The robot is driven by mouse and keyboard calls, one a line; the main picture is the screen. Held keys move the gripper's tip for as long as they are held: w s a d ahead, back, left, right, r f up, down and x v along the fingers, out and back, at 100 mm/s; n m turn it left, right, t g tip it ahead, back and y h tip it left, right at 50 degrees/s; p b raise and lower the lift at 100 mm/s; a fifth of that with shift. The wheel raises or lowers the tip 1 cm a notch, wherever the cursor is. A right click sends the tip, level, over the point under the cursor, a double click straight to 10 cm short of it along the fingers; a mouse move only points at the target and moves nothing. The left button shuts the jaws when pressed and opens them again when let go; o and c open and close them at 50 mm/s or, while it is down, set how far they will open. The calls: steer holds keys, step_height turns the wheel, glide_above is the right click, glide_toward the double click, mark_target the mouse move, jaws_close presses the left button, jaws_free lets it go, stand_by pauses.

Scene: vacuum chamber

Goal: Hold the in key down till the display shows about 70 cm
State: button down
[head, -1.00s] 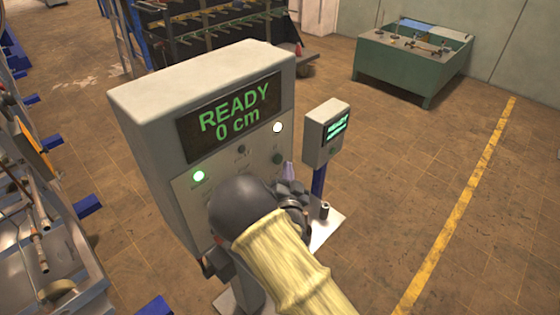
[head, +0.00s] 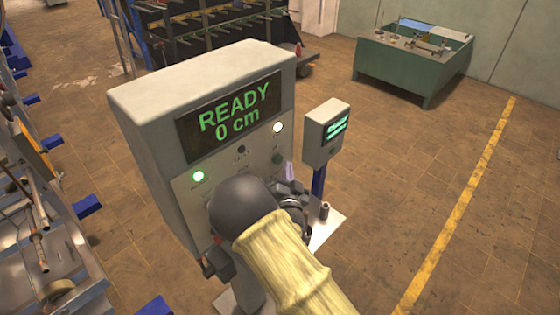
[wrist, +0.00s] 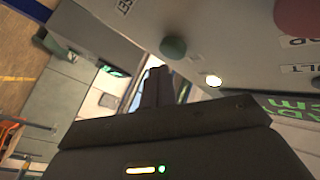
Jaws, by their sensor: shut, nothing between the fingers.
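The grey control box carries a dark display (head: 228,122) that reads READY, 0 cm in green. On its front panel I see a dark green button (head: 277,158) at the right, which also shows in the wrist view (wrist: 173,46). A small dark key (head: 241,149) sits above the panel's middle. I cannot tell which key is the in key; my arm covers the lower panel. My gripper (head: 290,172) is shut and empty, by the panel's right edge. In the wrist view its fingers (wrist: 156,86) point near the green button, seemingly apart from it.
A lit green lamp (head: 198,176) and a white lamp (head: 278,127) are on the panel. A red button (wrist: 297,15) shows in the wrist view. A smaller display box (head: 325,132) on a blue post stands close on the right. Open floor lies further right.

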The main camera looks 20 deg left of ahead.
steer(key=shift+w+a+b, duration=0.1)
steer(key=shift+a+b, duration=0.25)
steer(key=shift+a, duration=0.05)
